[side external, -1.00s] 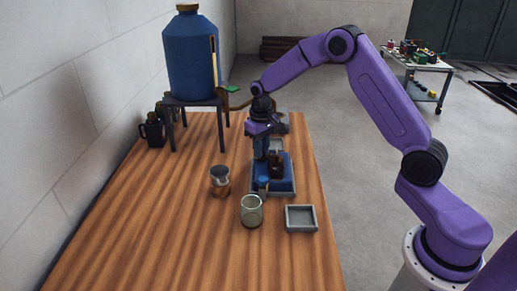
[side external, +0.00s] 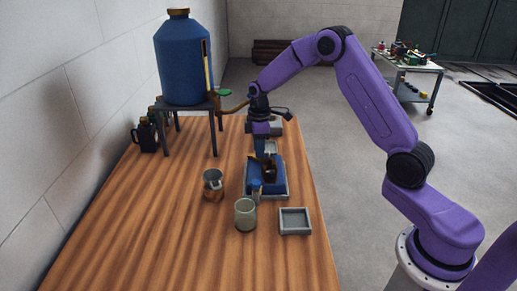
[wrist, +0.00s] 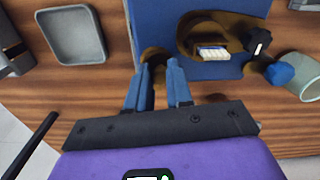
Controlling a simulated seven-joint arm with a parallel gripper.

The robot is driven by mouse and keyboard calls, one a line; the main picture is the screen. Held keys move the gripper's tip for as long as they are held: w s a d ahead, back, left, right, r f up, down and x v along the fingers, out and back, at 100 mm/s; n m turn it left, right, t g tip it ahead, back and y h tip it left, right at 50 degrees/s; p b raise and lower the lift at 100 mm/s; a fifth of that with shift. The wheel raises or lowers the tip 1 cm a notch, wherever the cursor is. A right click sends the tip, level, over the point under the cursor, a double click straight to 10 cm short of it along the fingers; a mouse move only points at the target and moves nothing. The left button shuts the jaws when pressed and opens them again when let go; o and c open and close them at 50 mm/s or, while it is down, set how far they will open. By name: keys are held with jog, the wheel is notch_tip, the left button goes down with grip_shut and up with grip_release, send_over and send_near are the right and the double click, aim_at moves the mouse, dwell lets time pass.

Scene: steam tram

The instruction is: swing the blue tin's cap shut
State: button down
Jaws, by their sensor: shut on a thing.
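A blue block-like piece, which I take for the blue tin (side external: 279,177), sits in a grey-rimmed tray on the wooden table. Its blue face fills the top middle of the wrist view (wrist: 150,18), with dark brown patches. My gripper (wrist: 160,68) is at its edge, fingers pointing down in the side view (side external: 262,143), at the far end of the tray. The fingers are close together on something brown (wrist: 156,54), mostly hidden by them. I cannot tell whether this is the cap. A white-bristled brush (wrist: 213,53) lies against the blue face.
A glass jar (side external: 245,215), a metal cup (side external: 212,185) and an empty grey tray (side external: 294,221) stand near the front. A small blue knob-like thing (wrist: 281,73) is beside the jar. A large blue tank (side external: 183,65) stands on a stand at the back left. The left front table is clear.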

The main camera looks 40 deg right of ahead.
jog(key=shift+w+d+n, duration=0.25)
jog(key=shift+n, duration=0.75)
jog(key=c, duration=1)
grip_release()
jog(key=shift+r, duration=0.1)
notch_tip(320, 180, up, 17)
jog(key=shift+r, duration=0.15)
